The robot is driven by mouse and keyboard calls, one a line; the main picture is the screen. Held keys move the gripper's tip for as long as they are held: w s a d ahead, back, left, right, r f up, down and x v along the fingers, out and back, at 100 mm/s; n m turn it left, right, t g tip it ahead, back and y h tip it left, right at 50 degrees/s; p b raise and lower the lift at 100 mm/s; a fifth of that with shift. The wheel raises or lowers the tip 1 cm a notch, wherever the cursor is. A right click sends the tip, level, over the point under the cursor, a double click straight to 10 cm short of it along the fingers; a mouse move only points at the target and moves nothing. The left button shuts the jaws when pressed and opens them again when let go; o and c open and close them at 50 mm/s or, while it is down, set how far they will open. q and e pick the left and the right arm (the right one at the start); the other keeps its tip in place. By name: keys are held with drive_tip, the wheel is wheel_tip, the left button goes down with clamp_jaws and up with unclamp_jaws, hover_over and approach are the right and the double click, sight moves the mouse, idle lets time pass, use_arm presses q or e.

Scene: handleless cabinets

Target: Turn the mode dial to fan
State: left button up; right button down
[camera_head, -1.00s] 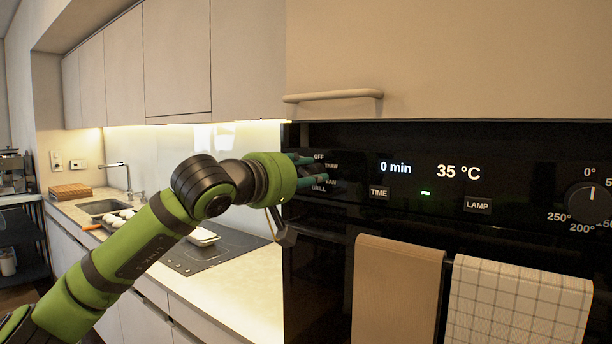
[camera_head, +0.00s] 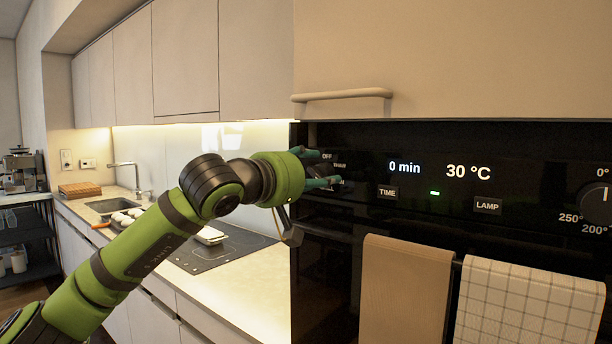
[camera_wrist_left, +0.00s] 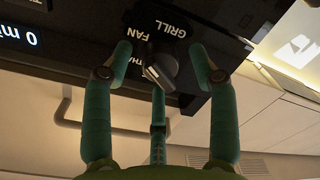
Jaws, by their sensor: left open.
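The mode dial (camera_wrist_left: 161,70) is a small dark grey knob on the black oven panel, seen in the left wrist view with the labels FAN, GRILL and part of another around it. I cannot tell for sure which label it points to. My left gripper (camera_wrist_left: 161,52) is open, its green fingers on either side of the dial and a third finger below it in the picture. I see no clear contact. In the head view the left gripper (camera_head: 318,168) is at the panel's left end and hides the dial and some labels. My right gripper is out of view.
The oven panel (camera_head: 440,205) shows 0 min and 30 °C, with TIME and LAMP buttons and a temperature dial (camera_head: 598,203) at right. A cabinet handle (camera_head: 342,95) juts out above. Two towels (camera_head: 405,290) hang below. A counter with a hob (camera_head: 225,250) lies left.

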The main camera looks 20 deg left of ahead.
use_arm(q)
drive_tip(key=v, duration=1.2)
